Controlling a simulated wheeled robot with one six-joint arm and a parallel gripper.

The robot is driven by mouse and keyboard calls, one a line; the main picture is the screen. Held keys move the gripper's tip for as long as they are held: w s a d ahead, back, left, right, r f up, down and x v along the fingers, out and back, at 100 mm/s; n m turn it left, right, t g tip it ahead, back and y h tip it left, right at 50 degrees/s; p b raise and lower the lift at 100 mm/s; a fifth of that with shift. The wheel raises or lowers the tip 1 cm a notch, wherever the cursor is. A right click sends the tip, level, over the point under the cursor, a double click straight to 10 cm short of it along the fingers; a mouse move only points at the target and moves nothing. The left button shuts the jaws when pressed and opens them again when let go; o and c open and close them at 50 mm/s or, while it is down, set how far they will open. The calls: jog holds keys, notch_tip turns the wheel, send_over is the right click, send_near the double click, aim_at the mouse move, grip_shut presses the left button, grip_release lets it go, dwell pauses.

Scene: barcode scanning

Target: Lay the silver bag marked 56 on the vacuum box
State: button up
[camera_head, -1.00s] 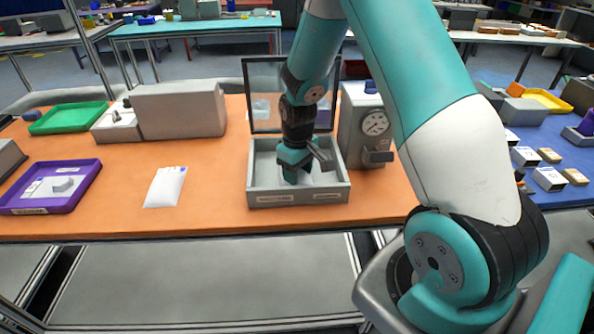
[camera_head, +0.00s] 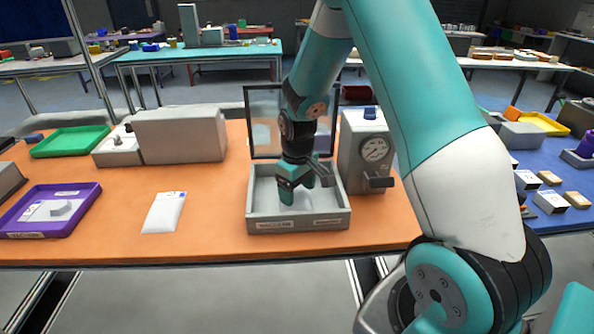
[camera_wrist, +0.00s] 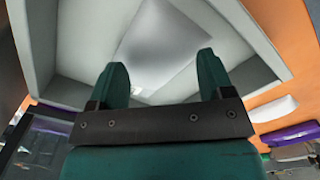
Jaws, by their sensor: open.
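The vacuum box (camera_head: 262,226) is an open grey tray with a raised clear lid (camera_head: 264,102) behind it, on the orange table. A pale silver bag (camera_wrist: 178,42) lies on the box floor in the wrist view. In the head view a bit of it (camera_head: 303,201) shows between my fingers. My gripper (camera_head: 306,188) points down into the box, fingers apart, over the bag's near end. The wrist view shows a gap between the fingertips (camera_wrist: 158,72) with nothing clamped. I cannot read a 56 on the bag.
A white bag (camera_head: 163,214) lies on the table left of the box; it also shows in the wrist view (camera_wrist: 274,108). A purple tray (camera_head: 84,205) is farther left. A gauge unit (camera_head: 362,152) stands close at the box's right. Orange table is clear between white bag and box.

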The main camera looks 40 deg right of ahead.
aim_at(297, 200)
notch_tip(297, 200, up, 9)
jog(key=b, duration=0.1)
jog(key=s+a+r+n+y, duration=0.2)
jog(key=s+a+r, duration=0.3)
jog(key=s+a, duration=0.6)
jog(key=s+a+r+n+y, duration=0.2)
jog(key=s+a+r, duration=0.2)
jog(key=s+a, duration=0.7)
jog(key=shift+a+r+n, duration=0.35)
jog(key=shift+n, duration=0.05)
jog(key=shift+s, duration=0.1)
